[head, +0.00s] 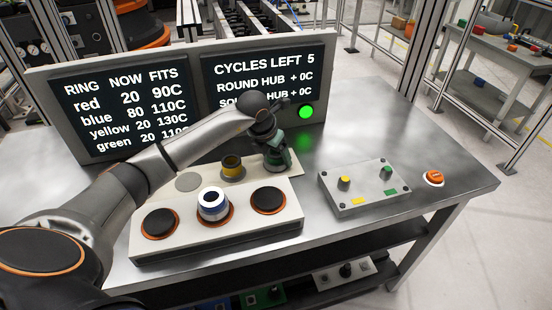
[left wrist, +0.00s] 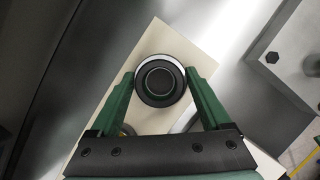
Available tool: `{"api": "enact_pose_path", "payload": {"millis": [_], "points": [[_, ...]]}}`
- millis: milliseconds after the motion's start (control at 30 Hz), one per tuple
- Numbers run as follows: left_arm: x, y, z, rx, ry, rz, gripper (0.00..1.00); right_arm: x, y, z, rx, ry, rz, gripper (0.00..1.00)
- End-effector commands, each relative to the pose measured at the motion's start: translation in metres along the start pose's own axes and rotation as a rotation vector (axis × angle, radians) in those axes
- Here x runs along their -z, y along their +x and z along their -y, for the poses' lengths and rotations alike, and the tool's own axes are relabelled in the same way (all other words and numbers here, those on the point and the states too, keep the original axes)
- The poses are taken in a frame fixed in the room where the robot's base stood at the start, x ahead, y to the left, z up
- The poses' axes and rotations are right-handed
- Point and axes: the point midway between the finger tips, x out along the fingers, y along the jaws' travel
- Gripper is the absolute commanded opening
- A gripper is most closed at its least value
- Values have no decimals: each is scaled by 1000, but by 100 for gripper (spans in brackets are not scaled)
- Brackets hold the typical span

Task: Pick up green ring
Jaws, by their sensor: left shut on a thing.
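My left gripper (head: 277,155) points down over the back right of the pale board. In the left wrist view its green fingers (left wrist: 159,88) close on both sides of a round dark piece with a thin green circle (left wrist: 159,83), which I take for the green ring. A pale rim shows around it. In the head view the fingers mostly hide this piece. A yellow ring (head: 232,164) stands on the board to its left. A blue and white ring (head: 213,207) sits on the middle heating pad. My right gripper is not in view.
The front block (head: 187,237) has dark pads at left (head: 160,223) and right (head: 268,199). A grey control box (head: 364,191) with yellow and green knobs and an orange button (head: 433,178) are to the right. A display panel (head: 193,78) stands behind; a green lamp (head: 306,112) glows.

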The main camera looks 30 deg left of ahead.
Motion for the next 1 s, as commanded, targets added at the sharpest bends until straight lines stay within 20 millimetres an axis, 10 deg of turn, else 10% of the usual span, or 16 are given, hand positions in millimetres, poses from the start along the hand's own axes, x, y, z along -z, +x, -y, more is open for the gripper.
{"api": "enact_pose_path", "payload": {"millis": [367, 1000], "points": [[-1, -1, 0, -1, -1, 2, 0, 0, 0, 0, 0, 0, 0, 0], [-15, -30, -1, 0, 0, 10, 0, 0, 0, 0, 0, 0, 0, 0]]}}
